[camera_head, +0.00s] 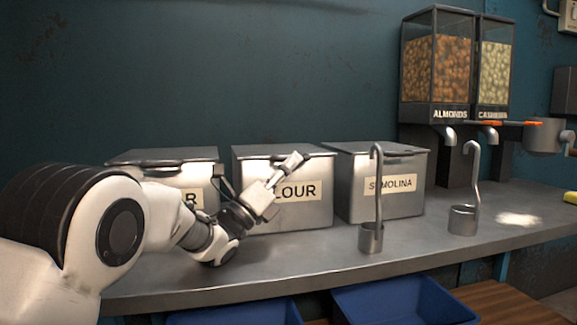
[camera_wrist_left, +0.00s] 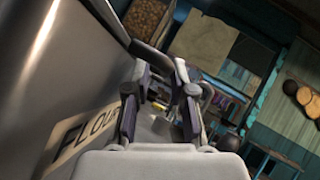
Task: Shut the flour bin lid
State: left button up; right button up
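The flour bin (camera_head: 312,212) is the middle of three metal bins on the counter, its label partly covered by my left gripper. Its lid (camera_head: 268,149) lies across the top and looks down; a small gap could not be told. My left gripper (camera_head: 293,163) is in front of the bin's face, pointing up and right, with its tips near the lid's front edge. In the left wrist view, the bin wall (camera_wrist_left: 50,75) with its label fills the left side. The two fingers (camera_wrist_left: 160,75) are apart, near a grey curved part by the lid's edge.
The semolina bin (camera_head: 400,204) stands right of the flour bin, another labelled bin (camera_head: 140,156) left. Two hanging-handled ladles (camera_head: 371,238) (camera_head: 463,220) stand on the counter (camera_head: 310,258). Nut dispensers (camera_head: 437,70) are at the back right; blue crates (camera_head: 405,303) are below.

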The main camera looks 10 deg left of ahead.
pick_arm(q)
jog(key=shift+r, duration=0.1)
notch_tip(320, 180, up, 10)
jog(key=shift+w+f, duration=0.1)
dwell(0.3)
jog(key=shift+s+a+f+b, duration=0.2)
jog(key=shift+f+b, duration=0.15)
jog(key=shift+b, duration=0.15)
jog(key=shift+s+a+f+b, duration=0.15)
jog(key=shift+f+b, duration=0.15)
jog(key=shift+b, duration=0.2)
pick_arm(e)
jog(key=f+b, duration=0.2)
jog(key=f, duration=0.1)
jog(key=w+f+b, duration=0.1)
jog(key=f+b, duration=0.2)
jog(key=w+f+b, duration=0.1)
jog(key=f+b, duration=0.1)
jog(key=f, duration=0.2)
jog(key=shift+b, duration=0.3)
jog(key=shift+w+d+t, duration=0.1)
jog(key=shift+t, duration=0.2)
pick_arm(q)
jog(key=v, duration=0.7)
jog(key=shift+s+a+r, duration=0.2)
jog(key=shift+s, duration=0.35)
